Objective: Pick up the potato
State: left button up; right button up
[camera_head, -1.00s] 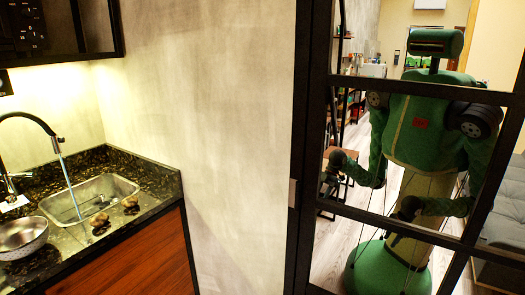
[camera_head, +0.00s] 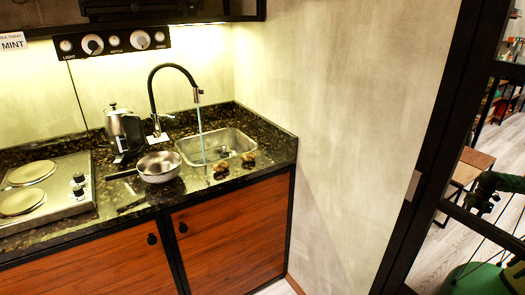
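Two small brown lumps that look like potatoes sit on the dark counter at the front edge of the sink. One potato (camera_head: 220,169) is on the left, and the other potato (camera_head: 248,159) is to its right and a little farther back. They are apart from each other. They are small in the view, so fine detail is hard to tell. Neither of my grippers shows directly in the head view.
The metal sink (camera_head: 187,151) lies behind the potatoes, with water running from the black faucet (camera_head: 152,93). A metal pan (camera_head: 158,170) stands to their left, then a kettle (camera_head: 122,132) and a hob (camera_head: 72,205). A dark-framed panel (camera_head: 422,185) shows part of a green robot.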

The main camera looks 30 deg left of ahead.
aim_at(222, 166)
jog(key=u, duration=1)
jog(key=i+l+u, duration=0.1)
jog(key=i+u, duration=0.25)
jog(key=i, duration=0.55)
